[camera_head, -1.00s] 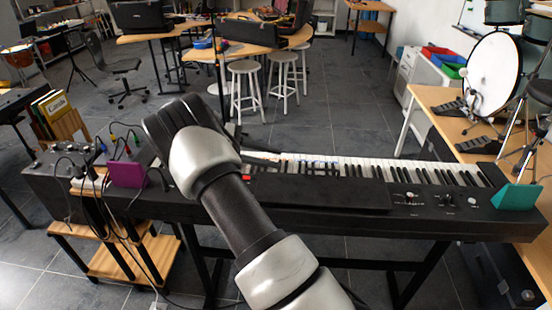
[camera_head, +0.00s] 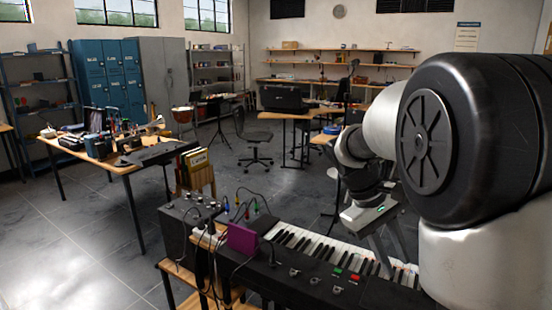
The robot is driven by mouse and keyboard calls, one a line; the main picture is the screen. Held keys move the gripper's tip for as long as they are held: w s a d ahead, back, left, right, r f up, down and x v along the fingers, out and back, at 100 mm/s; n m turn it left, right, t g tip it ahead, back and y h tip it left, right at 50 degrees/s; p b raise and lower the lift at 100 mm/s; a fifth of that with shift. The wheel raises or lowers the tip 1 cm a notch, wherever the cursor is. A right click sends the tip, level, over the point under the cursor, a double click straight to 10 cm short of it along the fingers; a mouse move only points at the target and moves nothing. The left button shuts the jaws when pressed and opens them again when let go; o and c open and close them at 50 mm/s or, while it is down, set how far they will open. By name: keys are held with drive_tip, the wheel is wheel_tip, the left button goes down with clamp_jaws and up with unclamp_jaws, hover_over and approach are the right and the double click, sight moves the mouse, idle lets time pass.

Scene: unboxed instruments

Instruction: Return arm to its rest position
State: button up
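My arm fills the right side of the head view, with a large black joint and white links close to the camera. My gripper (camera_head: 392,256) hangs at the end of the arm, pointing down, above or in front of the keyboard piano (camera_head: 318,283). Its two fingers look spread apart, with nothing seen between them. I cannot tell its exact height over the keys. My arm hides the right part of the piano.
A purple box (camera_head: 242,239) and a black mixer (camera_head: 183,222) with cables stand at the piano's left end. Books in a wooden holder (camera_head: 196,170) are behind them. A cluttered table (camera_head: 130,167) stands left. Grey floor (camera_head: 75,245) is clear at the lower left.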

drive_tip(key=s+a+r+m+t+y, duration=0.25)
drive_tip(key=s+a, duration=0.25)
drive_tip(key=s, duration=0.3)
drive_tip(key=s+a+r+m+t+y, duration=0.1)
drive_tip(key=s+a+r+t+y, duration=0.2)
drive_tip(key=s+a, duration=0.45)
wheel_tip(320, 180, up, 11)
drive_tip(key=s+d+t+p, duration=0.1)
drive_tip(key=p, duration=1.1)
drive_tip(key=shift+s+d+r, duration=0.2)
drive_tip(key=shift+s+d, duration=0.15)
drive_tip(key=shift+d, duration=0.05)
drive_tip(key=shift+m+t, duration=0.25)
